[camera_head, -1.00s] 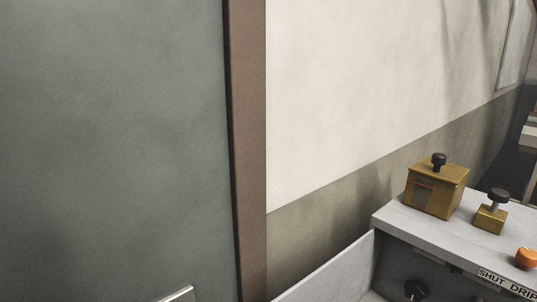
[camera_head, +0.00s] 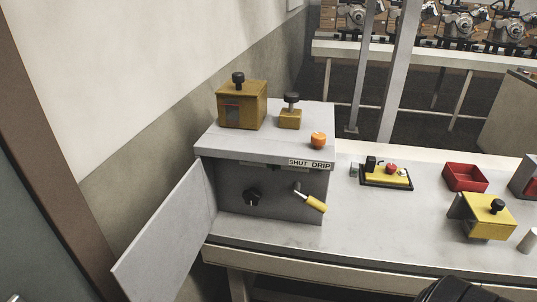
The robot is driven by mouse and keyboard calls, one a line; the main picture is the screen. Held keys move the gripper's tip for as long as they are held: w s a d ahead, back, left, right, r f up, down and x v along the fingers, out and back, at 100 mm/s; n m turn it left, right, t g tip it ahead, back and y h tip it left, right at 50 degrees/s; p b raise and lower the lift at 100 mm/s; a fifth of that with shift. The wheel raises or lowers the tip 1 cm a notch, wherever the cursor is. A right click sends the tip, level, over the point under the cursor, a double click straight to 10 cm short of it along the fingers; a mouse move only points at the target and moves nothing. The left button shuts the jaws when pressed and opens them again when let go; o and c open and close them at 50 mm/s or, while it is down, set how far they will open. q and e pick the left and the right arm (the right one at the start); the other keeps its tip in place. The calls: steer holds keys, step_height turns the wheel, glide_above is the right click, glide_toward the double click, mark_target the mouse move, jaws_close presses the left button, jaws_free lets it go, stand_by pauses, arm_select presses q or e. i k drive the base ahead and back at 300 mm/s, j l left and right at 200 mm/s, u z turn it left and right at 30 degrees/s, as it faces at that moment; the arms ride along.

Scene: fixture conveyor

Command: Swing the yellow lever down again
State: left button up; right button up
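The yellow lever (camera_head: 315,204) is on the front face of a grey box (camera_head: 228,190) that stands at the left end of a workbench. Its short metal shaft starts at a pivot on the face, and its yellow grip slants down to the right. A label reading "SHUT DRIP" (camera_head: 309,163) is on the box's top front edge, above the lever. Neither gripper shows. A dark rounded part at the bottom right edge looks like part of my arm, with no fingers visible.
Brass blocks (camera_head: 241,107) and an orange knob (camera_head: 318,141) are on top. To the right are a yellow control box (camera_head: 386,176), red tray (camera_head: 466,178) and yellow block (camera_head: 488,222).

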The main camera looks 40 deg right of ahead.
mark_target(314, 203)
steer(key=z, duration=1.5)
